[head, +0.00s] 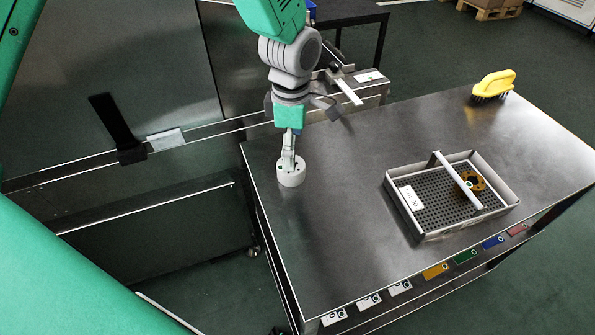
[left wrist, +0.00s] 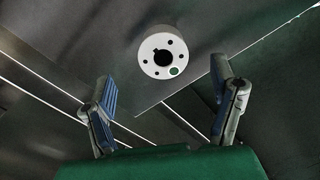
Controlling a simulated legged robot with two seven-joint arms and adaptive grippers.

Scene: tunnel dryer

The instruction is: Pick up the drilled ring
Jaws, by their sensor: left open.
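My left gripper (head: 290,158) points down just above the ring in the head view. In the left wrist view the open fingers of my left gripper (left wrist: 162,72) stand to either side below the ring, with nothing between them. The ring shows beyond the fingertips; contact cannot be told. My right gripper is not in view.
A metal tray (head: 397,205) with a perforated floor, a crossbar and an orange-brown ring (head: 471,182) stands right on the steel table (head: 345,270). A yellow-handled brush (head: 494,84) lies at the far right. A steel rail (head: 70,178) runs left of the table. The table's middle is clear.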

